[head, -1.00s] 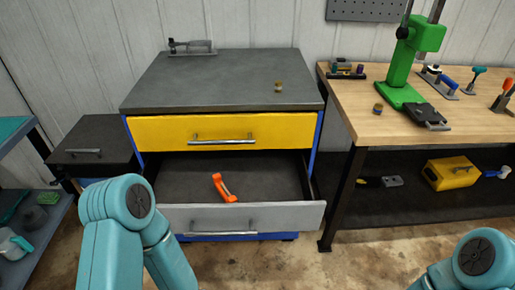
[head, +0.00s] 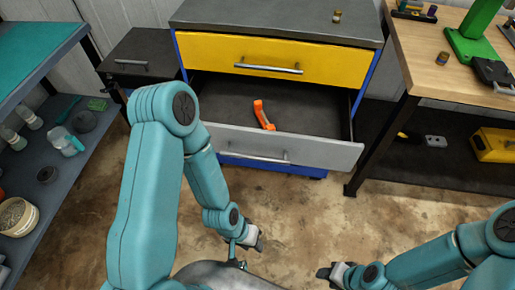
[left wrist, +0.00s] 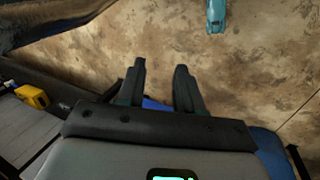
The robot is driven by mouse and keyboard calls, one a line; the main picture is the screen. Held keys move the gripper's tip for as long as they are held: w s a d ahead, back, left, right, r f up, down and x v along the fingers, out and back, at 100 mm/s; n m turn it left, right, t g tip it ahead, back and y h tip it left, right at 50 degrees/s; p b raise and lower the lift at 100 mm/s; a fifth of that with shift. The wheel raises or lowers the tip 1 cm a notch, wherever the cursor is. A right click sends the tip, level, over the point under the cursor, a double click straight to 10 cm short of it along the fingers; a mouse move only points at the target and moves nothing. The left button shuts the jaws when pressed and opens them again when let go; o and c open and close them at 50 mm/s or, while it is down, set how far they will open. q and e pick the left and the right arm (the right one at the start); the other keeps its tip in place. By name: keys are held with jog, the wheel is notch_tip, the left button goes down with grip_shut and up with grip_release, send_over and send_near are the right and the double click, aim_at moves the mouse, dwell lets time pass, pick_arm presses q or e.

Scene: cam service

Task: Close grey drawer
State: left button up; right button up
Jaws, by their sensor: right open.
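The grey drawer (head: 325,152) is pulled out below a shut yellow drawer (head: 320,62) in the head view. It has a metal bar handle (head: 258,158) on its front. An orange-handled tool (head: 263,115) lies inside it. My left gripper (head: 258,240) is low in front of the drawer, apart from it, above the floor. In the left wrist view its two fingers (left wrist: 160,75) are spread with nothing between them. My right gripper (head: 325,272) is open and empty at the bottom, farther from the drawer.
A wooden workbench (head: 425,55) with a lower shelf stands on the right. A blue-grey shelf (head: 50,160) holding several items stands on the left, with a small dark cabinet (head: 145,50) behind. Bare concrete floor (head: 310,215) lies in front of the grey drawer.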

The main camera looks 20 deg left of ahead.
pick_arm(q)
jog(key=w+a+b, duration=0.1)
jog(key=w, duration=0.1)
jog(key=w+a+m+b, duration=0.1)
jog(key=w+b, duration=0.1)
jog(key=w+a+f+m+t+b, duration=0.1)
jog(key=w, duration=0.1)
jog(key=shift+a+b, duration=0.1)
jog(key=shift+b, duration=0.25)
grip_shut()
jog(key=w+a+r+m+t+b, duration=0.2)
jog(key=w+a+r+m+b, duration=0.1)
jog(key=w+a+m+b, duration=0.3)
jog(key=a+r+m+t+y+b, duration=0.1)
jog(key=a+r+m+b, duration=0.35)
jog(key=r, duration=0.25)
jog(key=a+r+m+t+b, duration=0.25)
jog(key=r+m+b, duration=0.2)
jog(key=r, duration=0.25)
jog(key=w+f+n+b, duration=0.1)
jog(key=w+f+b, duration=0.1)
jog(key=w+f, duration=0.7)
jog(key=shift+d+g, duration=0.25)
jog(key=shift+g, duration=0.2)
